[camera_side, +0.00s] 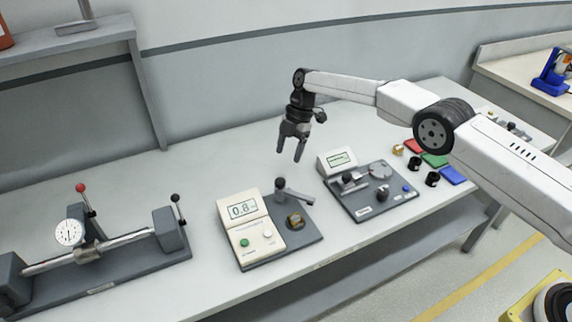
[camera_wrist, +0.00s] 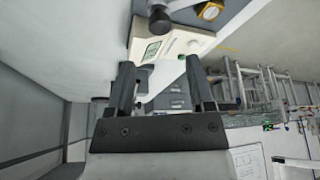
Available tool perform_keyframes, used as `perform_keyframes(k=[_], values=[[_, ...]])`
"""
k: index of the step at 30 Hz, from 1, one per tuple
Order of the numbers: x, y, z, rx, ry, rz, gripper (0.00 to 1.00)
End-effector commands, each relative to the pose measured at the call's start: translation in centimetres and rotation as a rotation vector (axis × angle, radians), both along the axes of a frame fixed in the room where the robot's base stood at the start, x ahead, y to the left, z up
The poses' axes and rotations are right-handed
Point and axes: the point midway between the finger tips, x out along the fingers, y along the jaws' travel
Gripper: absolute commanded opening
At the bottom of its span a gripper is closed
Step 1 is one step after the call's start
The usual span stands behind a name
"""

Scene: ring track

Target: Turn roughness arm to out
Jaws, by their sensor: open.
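The roughness tester (camera_side: 252,225) is a beige box with a display reading about 0.8, on a dark grey base. Its roughness arm (camera_side: 296,196) is a grey bar reaching right from a short dark post (camera_side: 281,186) behind a brass hex part (camera_side: 295,220). My gripper (camera_side: 289,156) is open and empty, pointing down, above and behind the post, touching nothing. In the wrist view, the beige box (camera_wrist: 172,42) shows beyond my open fingers. A dark round knob (camera_wrist: 160,20), likely the post top, and the brass part (camera_wrist: 209,12) are near the upper edge.
Another instrument (camera_side: 370,194) with a small display stands to the right. A bench with a dial gauge (camera_side: 69,232) and red-topped lever stands at left. Coloured pads (camera_side: 434,160) and black cylinders lie at far right. The table behind the tester is clear.

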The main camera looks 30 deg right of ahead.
Motion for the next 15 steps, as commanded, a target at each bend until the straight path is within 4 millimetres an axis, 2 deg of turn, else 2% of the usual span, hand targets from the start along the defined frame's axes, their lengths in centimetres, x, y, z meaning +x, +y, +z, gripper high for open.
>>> perform_keyframes(k=[1, 3, 6, 15], values=[[0.0, 0.0, 0.0, -0.001, 0.0, 0.0, 0.49], [-0.1, 0.1, -0.1, -0.009, 0.0, 0.0, 0.27], [-0.4, 0.5, -0.2, -0.034, -0.001, 0.0, 0.0], [-2.7, 2.7, -1.0, -0.235, -0.033, 0.009, 0.0]])
